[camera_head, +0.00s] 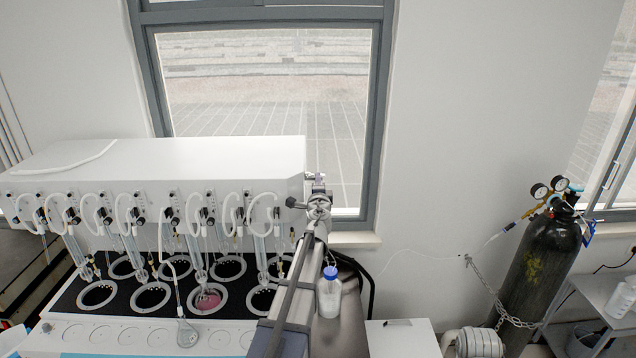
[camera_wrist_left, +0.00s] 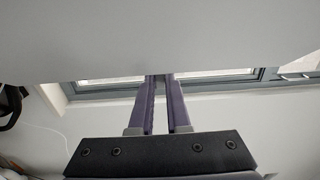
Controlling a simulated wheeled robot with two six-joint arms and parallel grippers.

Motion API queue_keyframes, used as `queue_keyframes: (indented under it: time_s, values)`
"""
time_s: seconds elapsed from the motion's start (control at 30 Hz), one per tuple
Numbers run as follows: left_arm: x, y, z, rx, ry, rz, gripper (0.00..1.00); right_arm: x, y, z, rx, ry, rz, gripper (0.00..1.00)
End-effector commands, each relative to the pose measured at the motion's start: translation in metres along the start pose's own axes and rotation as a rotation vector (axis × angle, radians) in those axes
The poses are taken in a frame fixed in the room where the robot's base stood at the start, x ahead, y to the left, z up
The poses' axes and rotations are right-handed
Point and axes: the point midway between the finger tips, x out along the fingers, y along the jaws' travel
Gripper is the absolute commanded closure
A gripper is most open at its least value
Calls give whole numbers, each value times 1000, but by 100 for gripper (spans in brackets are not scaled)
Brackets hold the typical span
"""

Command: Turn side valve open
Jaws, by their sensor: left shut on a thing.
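The multi distiller (camera_head: 200,165) is a long white cabinet with a row of glass tubes and hoses along its front. My left gripper (camera_head: 318,203) is at the cabinet's right end, by its side face. It is shut on the side valve there, which is mostly hidden by the gripper in the head view. In the left wrist view the two purple fingers of my left gripper (camera_wrist_left: 163,90) stand a small gap apart, their tips up against the pale grey panel (camera_wrist_left: 160,35). The valve cannot be made out there. My right gripper is not in view.
A bottle with a blue cap (camera_head: 330,292) stands just right of my left arm. A pink liquid flask (camera_head: 207,300) sits in one heating well. A black gas cylinder (camera_head: 540,265) with gauges stands chained at the far right. A window (camera_head: 265,90) is behind.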

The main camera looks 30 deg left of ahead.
Motion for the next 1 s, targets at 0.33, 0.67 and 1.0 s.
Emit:
queue_keyframes:
  time_s: [0.33,0.67,1.0]
  values:
    - [0,0,0,-8,-1,0,100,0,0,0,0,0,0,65]
    - [0,0,0,-6,-1,0,55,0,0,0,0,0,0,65]
    - [-4,0,0,-5,0,0,55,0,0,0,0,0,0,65]
